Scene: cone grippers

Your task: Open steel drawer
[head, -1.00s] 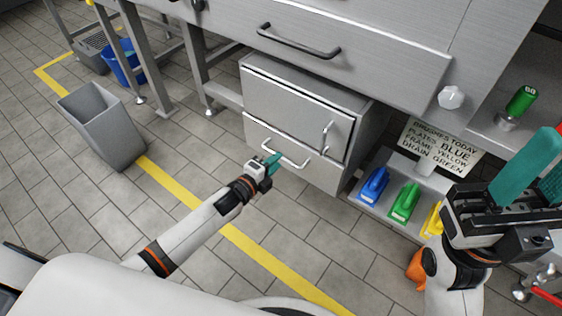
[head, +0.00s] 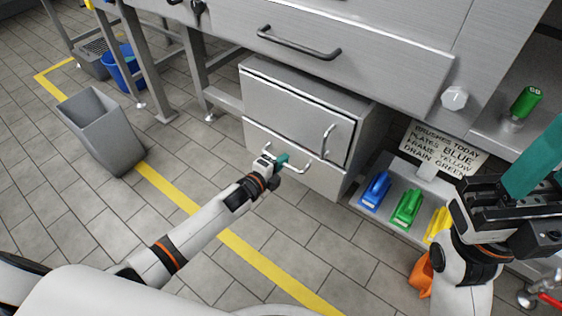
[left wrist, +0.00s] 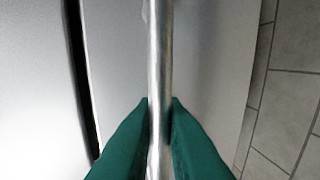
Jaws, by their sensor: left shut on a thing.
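The steel drawer (head: 322,178) is the lower front of a small steel cabinet under the bench. It has a curved bar handle (head: 299,167). My left gripper (head: 283,158) is at the handle with its teal fingers. In the left wrist view the fingers (left wrist: 160,125) are shut on the handle bar (left wrist: 160,60), one on each side. A dark gap shows along the drawer's upper edge in that view. My right gripper (head: 535,165) is raised at the right; its teal fingers are partly cut off by the frame edge, and no thing shows between them.
Above the drawer is a cabinet door (head: 295,108) with its own handle. Blue (head: 375,190), green (head: 407,208) and yellow brushes stand on a low shelf at right, by a sign (head: 440,148). A grey bin (head: 103,130) stands at left. The floor before the drawer is clear.

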